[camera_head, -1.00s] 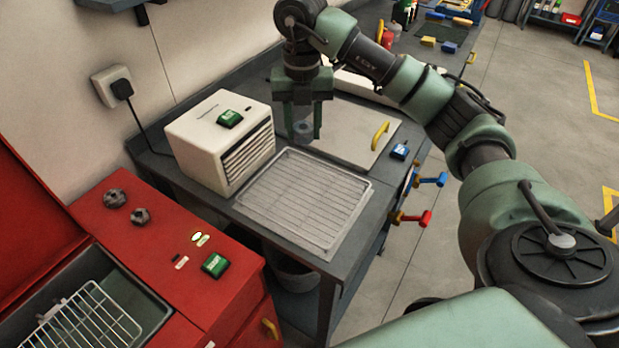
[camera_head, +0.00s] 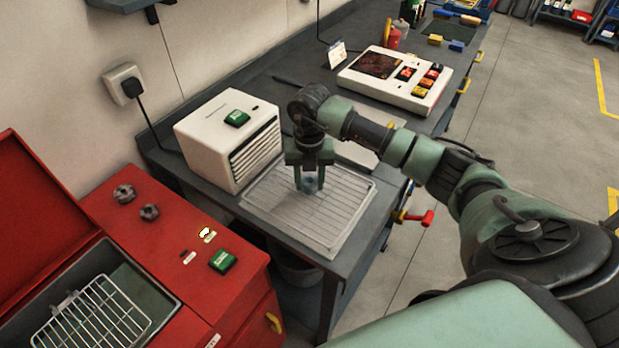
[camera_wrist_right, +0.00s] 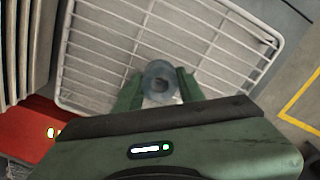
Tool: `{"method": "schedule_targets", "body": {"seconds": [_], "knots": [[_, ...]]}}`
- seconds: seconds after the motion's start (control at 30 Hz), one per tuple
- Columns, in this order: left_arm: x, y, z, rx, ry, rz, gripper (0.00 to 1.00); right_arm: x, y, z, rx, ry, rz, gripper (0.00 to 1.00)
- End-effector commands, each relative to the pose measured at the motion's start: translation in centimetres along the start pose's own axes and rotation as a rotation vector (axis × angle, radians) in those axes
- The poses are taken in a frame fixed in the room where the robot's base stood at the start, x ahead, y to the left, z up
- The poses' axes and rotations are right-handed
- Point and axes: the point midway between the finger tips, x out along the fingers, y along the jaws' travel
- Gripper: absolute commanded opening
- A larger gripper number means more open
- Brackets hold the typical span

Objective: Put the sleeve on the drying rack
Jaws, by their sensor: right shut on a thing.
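My right gripper (camera_head: 309,183) is over the drying rack (camera_head: 335,237), a wire grid in a pale tray on the dark bench. It is shut on the sleeve (camera_head: 311,186), a small grey-blue ring-shaped piece. In the right wrist view the sleeve (camera_wrist_right: 161,82) sits between the two green fingers (camera_wrist_right: 158,92), its round bore showing, with the rack's wires (camera_wrist_right: 150,45) behind it. I cannot tell whether the sleeve touches the wires. My left gripper is not in view.
A white vented box (camera_head: 228,140) with a green switch stands beside the rack at the left. A red cabinet (camera_head: 170,262) with an open tank and wire basket (camera_head: 92,318) is at the front left. A white panel (camera_head: 395,78) lies farther back on the bench.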

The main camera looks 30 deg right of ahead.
Motion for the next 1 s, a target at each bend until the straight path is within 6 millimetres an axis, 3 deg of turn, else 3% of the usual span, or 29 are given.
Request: {"method": "schedule_targets", "body": {"seconds": [0.33,0.37,0.4,0.43,0.83,1.0], "knots": [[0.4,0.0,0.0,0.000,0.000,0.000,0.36,0.4,0.0,0.1,0.000,-0.002,0.001,0.00],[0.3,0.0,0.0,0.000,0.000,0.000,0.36,0.3,0.0,0.0,0.000,-0.001,0.001,0.47],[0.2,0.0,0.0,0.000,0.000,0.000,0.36,0.3,0.0,0.0,0.000,-0.001,0.001,0.58],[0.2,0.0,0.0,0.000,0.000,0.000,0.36,0.3,0.0,0.0,0.000,-0.001,0.001,0.61],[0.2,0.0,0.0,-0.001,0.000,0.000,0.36,-0.3,0.0,0.1,0.000,-0.002,0.002,0.61],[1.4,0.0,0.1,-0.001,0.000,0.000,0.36,-3.0,0.1,0.2,0.000,-0.007,0.004,0.61]]}}
